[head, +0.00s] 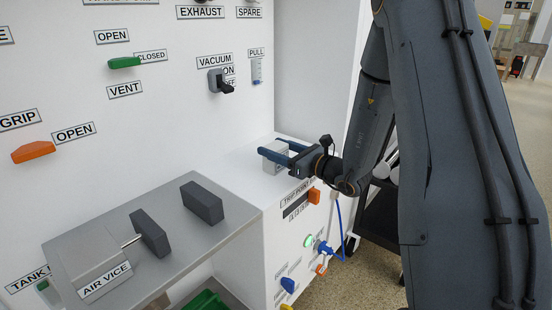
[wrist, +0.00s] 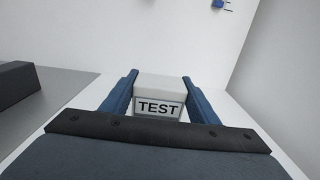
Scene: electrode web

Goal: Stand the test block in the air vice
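The test block (head: 277,148) is a small light-grey block on the white ledge beside the panel. Its TEST label faces me in the wrist view (wrist: 158,107). My gripper (head: 272,146) has its blue fingers on either side of the block. In the wrist view the fingers (wrist: 160,77) lie close along both sides, but I cannot tell whether they press on it. The air vice (head: 88,262) stands at lower left on a grey shelf. Its two dark jaws are apart, one on the rod (head: 150,233) and one to its right (head: 203,202), with an empty gap between.
The panel carries a green VENT handle (head: 124,62), an orange GRIP handle (head: 34,152) and a black VACUUM switch (head: 220,82). A green bin (head: 207,300) sits below the shelf.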

